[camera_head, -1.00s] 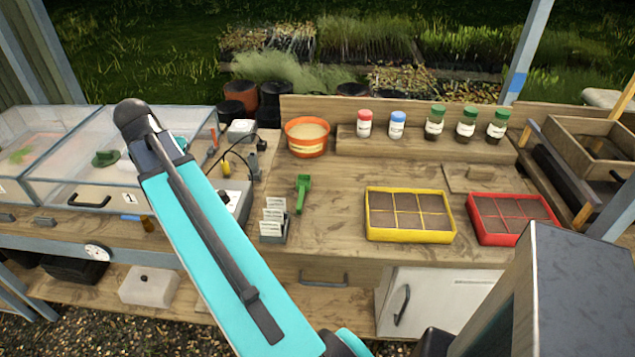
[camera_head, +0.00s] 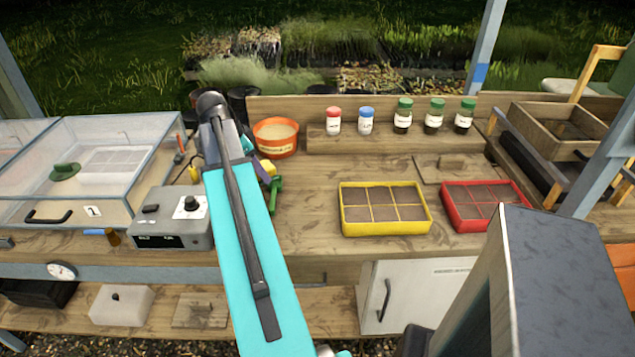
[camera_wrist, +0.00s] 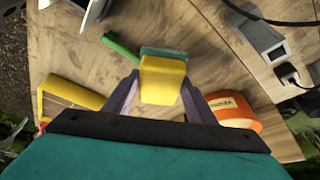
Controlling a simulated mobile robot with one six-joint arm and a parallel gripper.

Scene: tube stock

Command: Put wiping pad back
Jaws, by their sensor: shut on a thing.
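The wiping pad (camera_wrist: 163,80) is a yellow block with a green layer along its far edge. In the wrist view my gripper (camera_wrist: 160,98) is shut on it, one purple finger at each side, with the wooden bench top below. In the head view my turquoise arm hides most of the gripper. Only a small yellow and purple patch shows right of the arm's far end, so the gap between pad and bench cannot be judged there.
An orange pot (camera_head: 276,138) and a green scoop (camera_head: 274,195) are close to the gripper. A yellow tray (camera_head: 384,232) and red tray (camera_head: 455,224) sit to the right. A grey control box (camera_head: 172,218) stands left.

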